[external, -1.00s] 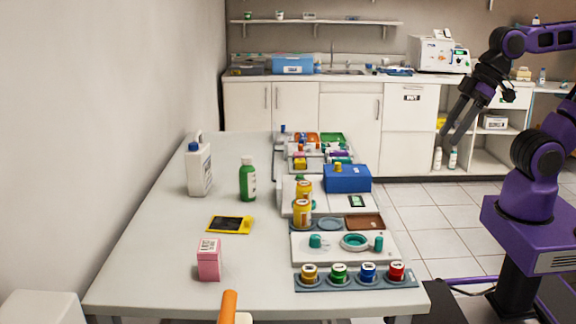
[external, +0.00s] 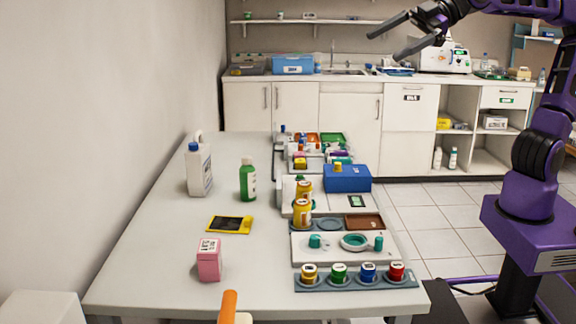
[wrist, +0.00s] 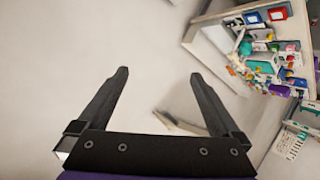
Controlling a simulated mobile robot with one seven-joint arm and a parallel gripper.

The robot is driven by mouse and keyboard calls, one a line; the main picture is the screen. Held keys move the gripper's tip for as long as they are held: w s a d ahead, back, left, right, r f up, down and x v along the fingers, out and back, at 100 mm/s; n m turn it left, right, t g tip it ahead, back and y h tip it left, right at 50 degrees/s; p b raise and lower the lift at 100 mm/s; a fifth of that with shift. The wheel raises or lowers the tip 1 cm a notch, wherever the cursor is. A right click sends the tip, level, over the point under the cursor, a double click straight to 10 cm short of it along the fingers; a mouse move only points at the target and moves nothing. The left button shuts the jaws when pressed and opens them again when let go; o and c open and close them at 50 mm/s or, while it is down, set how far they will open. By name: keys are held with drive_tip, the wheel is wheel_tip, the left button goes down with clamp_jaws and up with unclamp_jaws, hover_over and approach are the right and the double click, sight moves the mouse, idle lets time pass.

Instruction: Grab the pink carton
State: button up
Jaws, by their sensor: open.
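The pink carton (external: 209,262) with a white label stands upright near the front left of the white table in the external view. It stands alone, with clear table around it. My gripper (external: 388,40) is raised high at the upper right of the external view, far from the carton and well above the table. Its two dark fingers point left and are spread apart with nothing between them. The wrist view also shows my gripper (wrist: 157,82) open and empty. I cannot make out the carton in the wrist view.
A yellow-framed dark device (external: 229,225) lies behind the carton. A green bottle (external: 247,180) and a white jug (external: 200,172) stand farther back. A rack of colored jars (external: 353,280), a blue box (external: 347,179) and trays fill the table's right side. An orange handle (external: 228,306) shows at the front edge.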

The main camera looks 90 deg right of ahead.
drive_tip(key=w+d+r+n+t+h, duration=0.1)
drive_tip(key=w+d+r+n+t, duration=0.15)
drive_tip(key=w+r, duration=0.45)
drive_tip(key=w+d+r+n+t, duration=0.2)
drive_tip(key=w+r+t, duration=0.15)
drive_tip(key=r, duration=0.65)
drive_tip(key=w+d+r+n+t+h, duration=0.1)
drive_tip(key=w+d+r+n+t, duration=0.25)
drive_tip(key=r, duration=0.55)
drive_tip(key=s+d+r+m+g+h+b, duration=0.15)
drive_tip(key=s+d+r+m+h, duration=0.35)
drive_tip(key=m+h, duration=0.55)
drive_tip(key=d+r+m+g+h, duration=0.3)
drive_tip(key=d+m+h, duration=0.5)
drive_tip(key=m, duration=0.4)
drive_tip(key=n+g+y+b, duration=0.1)
drive_tip(key=n+g+y, duration=0.4)
drive_tip(key=y, duration=1.3)
hover_over(219, 249)
drive_tip(key=s, duration=1.4)
wheel_tip(219, 249, down, 72)
drive_tip(key=n+t, duration=0.1)
drive_tip(key=shift+h, duration=0.25)
drive_tip(key=x, duration=1.2)
drive_tip(key=shift+r+b, duration=0.1)
drive_tip(key=shift+b, duration=0.2)
drive_tip(key=shift+d+x, duration=0.2)
drive_tip(key=shift+x, duration=2.65)
drive_tip(key=shift+r, duration=0.15)
drive_tip(key=c, duration=1.3)
